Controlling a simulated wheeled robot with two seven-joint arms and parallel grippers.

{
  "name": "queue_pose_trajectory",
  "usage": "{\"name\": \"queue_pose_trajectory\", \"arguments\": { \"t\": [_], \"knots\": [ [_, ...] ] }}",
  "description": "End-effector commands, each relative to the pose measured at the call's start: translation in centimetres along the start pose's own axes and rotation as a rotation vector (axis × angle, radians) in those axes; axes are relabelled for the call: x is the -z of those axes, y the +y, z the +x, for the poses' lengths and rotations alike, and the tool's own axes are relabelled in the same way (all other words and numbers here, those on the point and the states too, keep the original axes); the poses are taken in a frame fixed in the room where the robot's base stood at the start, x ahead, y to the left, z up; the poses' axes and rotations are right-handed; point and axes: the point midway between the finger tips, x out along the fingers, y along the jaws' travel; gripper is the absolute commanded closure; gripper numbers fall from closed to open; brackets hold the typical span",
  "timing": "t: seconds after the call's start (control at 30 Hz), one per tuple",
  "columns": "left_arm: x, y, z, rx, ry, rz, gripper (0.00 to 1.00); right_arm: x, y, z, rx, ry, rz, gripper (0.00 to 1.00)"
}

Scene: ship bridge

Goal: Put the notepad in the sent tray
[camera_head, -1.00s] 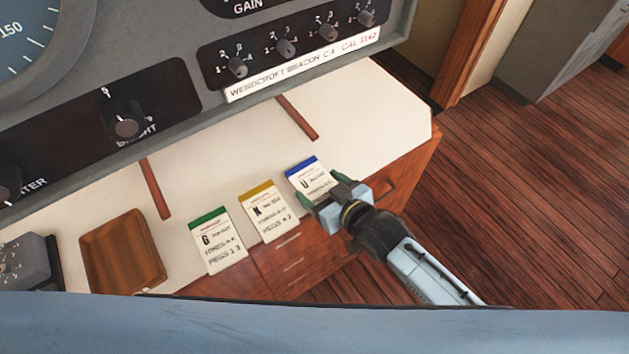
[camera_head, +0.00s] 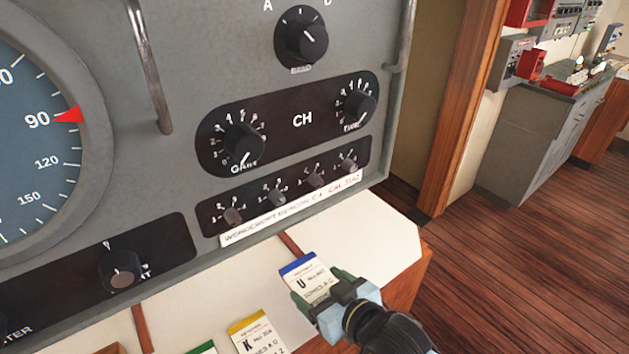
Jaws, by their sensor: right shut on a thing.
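A notepad with a blue top band and a large "U" (camera_head: 306,277) is at the front right of the white desk. My right gripper (camera_head: 328,300) is shut on its lower part, with a finger at each side. The pad appears a little raised, but I cannot tell its gap from the desk. A yellow-topped notepad marked "K" (camera_head: 257,336) lies to its left, cut by the lower edge. Only the green top of another pad (camera_head: 201,348) shows. A sliver of a brown tray (camera_head: 110,349) shows at the bottom left; no label is visible. My left gripper is not in view.
A grey instrument console (camera_head: 180,150) with knobs stands behind the desk. Thin wooden strips (camera_head: 290,243) lie on the white desk top (camera_head: 375,235). Wooden floor (camera_head: 500,260) is open to the right. A grey cabinet (camera_head: 530,145) stands farther back.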

Motion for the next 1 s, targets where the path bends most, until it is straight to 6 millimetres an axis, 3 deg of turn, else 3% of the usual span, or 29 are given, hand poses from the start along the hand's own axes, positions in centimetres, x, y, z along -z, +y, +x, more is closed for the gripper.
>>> {"name": "queue_pose_trajectory", "arguments": {
  "t": [0.17,0.3,0.5,0.77,0.87,1.0],
  "knots": [
    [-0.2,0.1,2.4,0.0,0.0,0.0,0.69,0.4,5.4,-2.8,-0.175,-0.002,0.071,0.47],
    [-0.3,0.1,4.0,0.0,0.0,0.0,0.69,0.6,10.2,-6.6,-0.353,-0.005,0.144,0.47],
    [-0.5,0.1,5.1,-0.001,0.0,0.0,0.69,0.6,14.4,-11.0,-0.529,0.0,0.221,0.47],
    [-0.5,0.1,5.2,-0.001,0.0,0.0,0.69,0.7,15.5,-12.4,-0.578,0.002,0.243,0.47],
    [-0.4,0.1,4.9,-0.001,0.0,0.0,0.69,0.8,14.9,-11.7,-0.552,-0.001,0.232,0.47],
    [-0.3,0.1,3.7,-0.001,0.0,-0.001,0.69,1.2,12.4,-8.8,-0.44,-0.009,0.182,0.47]
  ]
}}
